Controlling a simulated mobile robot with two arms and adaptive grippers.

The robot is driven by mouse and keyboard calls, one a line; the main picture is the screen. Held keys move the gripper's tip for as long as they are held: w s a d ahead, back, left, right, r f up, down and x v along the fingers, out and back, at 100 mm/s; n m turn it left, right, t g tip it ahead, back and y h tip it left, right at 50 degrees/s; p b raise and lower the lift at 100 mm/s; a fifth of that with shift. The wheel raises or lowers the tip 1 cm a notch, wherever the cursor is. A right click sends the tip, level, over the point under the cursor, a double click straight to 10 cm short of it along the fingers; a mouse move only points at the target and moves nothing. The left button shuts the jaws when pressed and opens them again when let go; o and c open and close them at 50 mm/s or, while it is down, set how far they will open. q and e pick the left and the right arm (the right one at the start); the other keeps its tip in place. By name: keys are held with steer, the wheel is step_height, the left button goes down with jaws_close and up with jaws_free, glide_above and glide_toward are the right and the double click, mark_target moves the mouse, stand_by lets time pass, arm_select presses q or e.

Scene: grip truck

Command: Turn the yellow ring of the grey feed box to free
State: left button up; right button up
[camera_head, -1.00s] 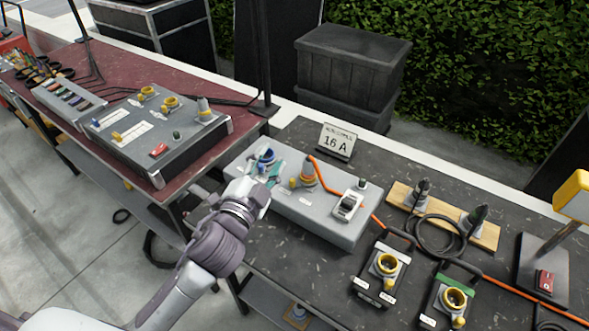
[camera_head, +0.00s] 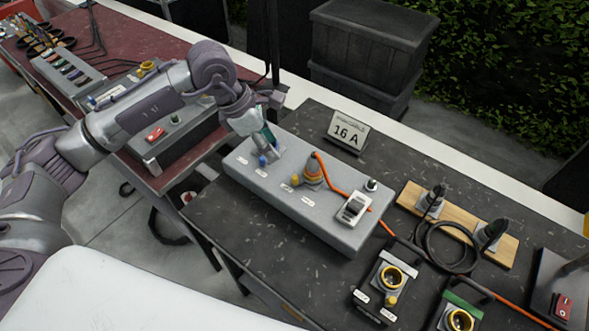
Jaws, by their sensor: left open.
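The grey feed box (camera_head: 280,196) lies on the dark table in the middle of the head view. A white switch (camera_head: 354,207) is at the box's right end. My left gripper (camera_head: 269,143) has teal fingers and is open over the box's left end, by a blue knob (camera_head: 262,160), left of the plug. The blue socket there is mostly hidden by the gripper. My right gripper is not in view.
A 16 A sign (camera_head: 347,132) stands behind the box. A wooden board (camera_head: 455,225) with two black plugs and a coiled cable is at the right. Two socket units, one with a yellow ring (camera_head: 391,277), stand in front. My left arm crosses the red table.

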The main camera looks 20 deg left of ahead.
mark_target(294, 177)
arm_select(q)
steer(key=p+x, duration=0.1)
steer(key=x, duration=0.3)
steer(key=p+x, duration=0.1)
steer(key=x, duration=0.3)
steer(key=p+x, duration=0.1)
steer(key=x, duration=0.3)
steer(key=shift+d+r, duration=0.1)
steer(key=shift+d, duration=0.2)
steer(key=shift+d+f+p, duration=0.15)
steer(key=shift+f+p, duration=0.2)
steer(key=shift+f, duration=0.2)
jaws_close()
